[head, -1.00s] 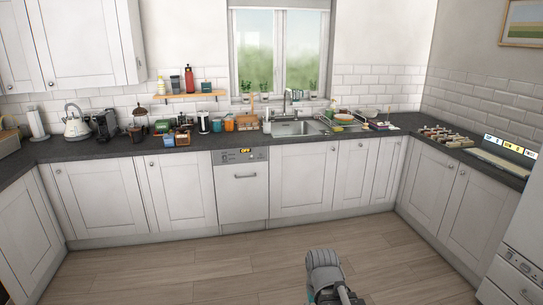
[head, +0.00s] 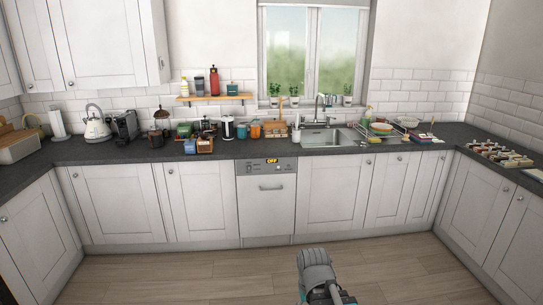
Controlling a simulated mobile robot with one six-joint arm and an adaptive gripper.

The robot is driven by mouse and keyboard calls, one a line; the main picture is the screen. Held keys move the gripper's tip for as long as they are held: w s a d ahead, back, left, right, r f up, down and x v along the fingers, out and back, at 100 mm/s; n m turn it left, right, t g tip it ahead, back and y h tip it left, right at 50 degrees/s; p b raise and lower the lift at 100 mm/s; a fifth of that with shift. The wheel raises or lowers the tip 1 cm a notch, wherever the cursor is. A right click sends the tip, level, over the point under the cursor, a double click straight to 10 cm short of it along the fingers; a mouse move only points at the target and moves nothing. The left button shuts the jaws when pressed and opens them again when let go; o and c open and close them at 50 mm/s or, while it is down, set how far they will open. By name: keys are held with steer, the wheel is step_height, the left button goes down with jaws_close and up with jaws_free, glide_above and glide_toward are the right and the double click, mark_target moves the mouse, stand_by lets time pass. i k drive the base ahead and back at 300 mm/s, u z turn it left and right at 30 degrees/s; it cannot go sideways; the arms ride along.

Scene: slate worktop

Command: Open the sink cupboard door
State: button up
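The sink cupboard door (head: 330,196) is a white panelled door below the steel sink (head: 333,138), just right of the dishwasher. It is shut, flush with the doors beside it. A small round knob (head: 370,162) shows near its upper right corner. Part of my arm, grey with teal, shows at the bottom centre, over the floor and well short of the cupboards. My gripper's fingers do not show.
The dishwasher (head: 266,205) is shut, with a lit OFF label. Other cupboards flank both sides. The wooden floor (head: 200,277) before them is clear. The dark worktop (head: 90,152) holds jars, a kettle (head: 96,125) and a dish rack (head: 383,131).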

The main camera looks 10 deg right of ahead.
mark_target(333, 192)
steer(key=u, duration=0.05)
steer(key=i, duration=1.5)
steer(key=z, duration=0.4)
steer(key=i, duration=0.75)
steer(key=z, duration=0.55)
steer(key=i, duration=1.05)
steer(key=z, duration=0.3)
